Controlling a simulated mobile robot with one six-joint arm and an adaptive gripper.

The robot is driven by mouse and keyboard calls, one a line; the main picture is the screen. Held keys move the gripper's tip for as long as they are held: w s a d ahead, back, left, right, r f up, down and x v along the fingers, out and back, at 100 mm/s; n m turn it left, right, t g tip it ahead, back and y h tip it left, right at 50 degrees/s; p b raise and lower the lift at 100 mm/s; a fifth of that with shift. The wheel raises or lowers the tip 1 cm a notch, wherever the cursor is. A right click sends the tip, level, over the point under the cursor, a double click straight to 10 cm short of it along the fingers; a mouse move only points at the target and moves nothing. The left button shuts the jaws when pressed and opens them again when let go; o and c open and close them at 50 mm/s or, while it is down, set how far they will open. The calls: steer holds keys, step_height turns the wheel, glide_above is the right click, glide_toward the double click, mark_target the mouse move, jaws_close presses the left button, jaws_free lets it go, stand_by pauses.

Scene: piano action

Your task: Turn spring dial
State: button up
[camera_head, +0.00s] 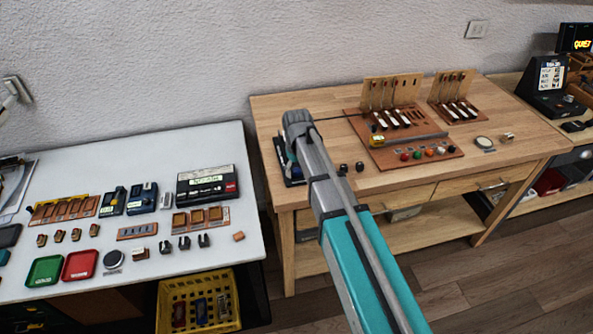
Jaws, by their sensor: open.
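I cannot tell for certain which part is the spring dial. A small round pale-faced dial (484,142) lies on the wooden bench, right of the piano action model (404,120). The model's board also carries a row of coloured knobs (430,152) and a small yellow box (377,141). My arm reaches in from the bottom right, and its grey joint stands over the bench's left part, left of the model. My gripper is hidden behind the arm, so its fingers do not show.
The wooden bench (520,155) has bare wood at its front and right. A dark device (286,172) is partly hidden behind my arm, with two small black pieces (351,168) beside it. A white table (130,290) with trays and parts stands left, above a yellow crate (165,312).

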jaws_close()
stand_by(0.3)
steer(key=shift+m, duration=1.3)
jaws_free()
steer(key=shift+n, duration=0.4)
